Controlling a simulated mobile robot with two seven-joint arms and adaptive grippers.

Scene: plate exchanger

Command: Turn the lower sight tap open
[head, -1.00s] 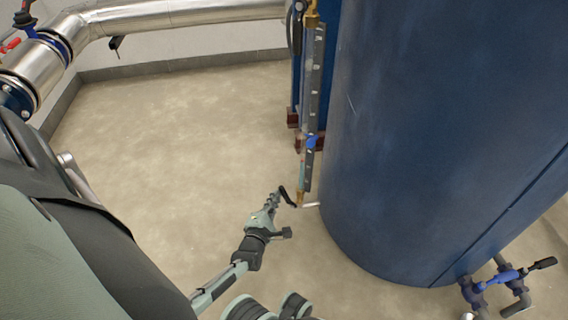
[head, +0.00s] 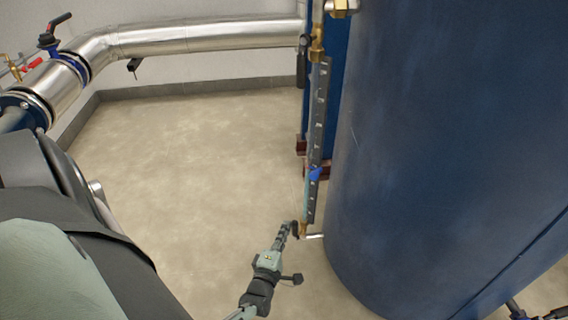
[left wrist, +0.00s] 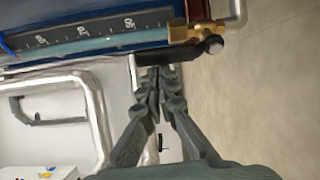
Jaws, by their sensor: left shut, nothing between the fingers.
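The lower sight tap (head: 303,229) is a small brass fitting at the foot of the sight gauge (head: 318,130), beside the blue tank. In the left wrist view its brass body (left wrist: 188,33) shows at the top, with a black lever handle (left wrist: 180,54) lying nearly level across the picture. My left gripper (head: 287,228) is at the left of this tap, its arm coming up from below. In the left wrist view its fingertips (left wrist: 157,74) are together and empty, just below the lever; I cannot tell whether they touch it.
The big blue tank (head: 440,150) fills the right side. An upper brass tap (head: 317,45) with a black handle tops the gauge. A silver pipe (head: 200,40) runs along the back wall. The floor left of the gauge is clear.

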